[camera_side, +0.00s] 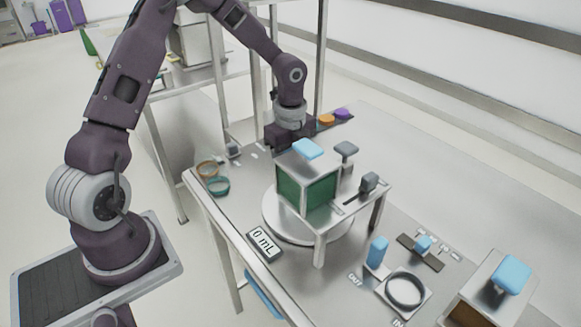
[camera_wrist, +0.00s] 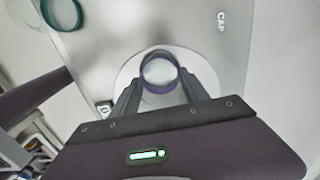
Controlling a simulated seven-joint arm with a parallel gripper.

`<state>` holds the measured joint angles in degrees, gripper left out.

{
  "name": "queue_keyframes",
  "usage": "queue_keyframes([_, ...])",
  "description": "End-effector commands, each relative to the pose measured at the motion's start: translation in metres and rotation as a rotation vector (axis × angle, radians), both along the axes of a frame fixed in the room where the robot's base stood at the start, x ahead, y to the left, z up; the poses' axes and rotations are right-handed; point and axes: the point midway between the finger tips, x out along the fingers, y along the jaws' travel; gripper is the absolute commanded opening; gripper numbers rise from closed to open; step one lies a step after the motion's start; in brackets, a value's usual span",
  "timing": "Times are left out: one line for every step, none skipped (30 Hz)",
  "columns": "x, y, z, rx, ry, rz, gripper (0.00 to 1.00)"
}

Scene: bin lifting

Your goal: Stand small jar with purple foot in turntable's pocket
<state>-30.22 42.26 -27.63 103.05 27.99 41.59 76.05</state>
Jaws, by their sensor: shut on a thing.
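A small clear jar with a purple foot (camera_wrist: 160,72) is between the two fingers of my gripper (camera_wrist: 160,84) in the wrist view. The fingers are shut on it from both sides. The white round turntable (camera_wrist: 207,72) shows behind the jar in that view. In the side view the turntable (camera_side: 274,217) lies under a metal stand with a green-walled box. My gripper (camera_side: 290,136) is behind that box there. Its fingertips and the jar are hidden by the box. The pocket is not clearly visible, and I cannot tell whether the jar touches the turntable.
The green-walled box (camera_side: 308,190) with a blue knob stands over the turntable, close to my gripper. A "0 mL" display (camera_side: 264,243) lies at the table's front edge. Two rings (camera_side: 217,186) lie at the left corner. Blue-knobbed fixtures (camera_side: 377,252) stand at the right.

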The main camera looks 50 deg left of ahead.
Motion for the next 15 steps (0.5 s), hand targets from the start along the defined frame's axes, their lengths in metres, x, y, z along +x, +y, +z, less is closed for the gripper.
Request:
queue_keyframes([0.0000,0.0000,0.0001,0.000,0.000,0.000,0.09])
queue_keyframes([0.0000,0.0000,0.0001,0.000,0.000,0.000,0.09])
queue_keyframes([0.0000,-0.0001,0.0001,0.000,0.000,0.000,0.09])
queue_keyframes([0.0000,-0.0001,0.0001,0.000,0.000,0.000,0.09])
queue_keyframes([0.0000,-0.0001,0.0001,0.000,0.000,0.000,0.09])
queue_keyframes([0.0000,-0.0001,0.0001,0.000,0.000,0.000,0.09])
queue_keyframes([0.0000,-0.0001,0.0001,0.000,0.000,0.000,0.09])
queue_keyframes([0.0000,-0.0001,0.0000,0.000,0.000,0.000,0.09])
queue_keyframes([0.0000,-0.0001,-0.0002,0.000,0.000,0.000,0.09])
queue_keyframes([0.0000,-0.0001,-0.0005,0.000,0.000,0.000,0.09])
queue_keyframes([0.0000,-0.0001,-0.0009,0.000,0.000,0.000,0.09])
queue_keyframes([0.0000,-0.0001,-0.0018,0.000,0.000,0.000,0.09])
queue_keyframes([0.0000,-0.0001,-0.0026,0.000,0.000,0.000,0.09])
queue_keyframes([0.0000,-0.0002,-0.0035,0.000,0.000,0.000,0.09])
queue_keyframes([-0.0001,-0.0002,-0.0049,0.000,0.001,0.000,0.09])
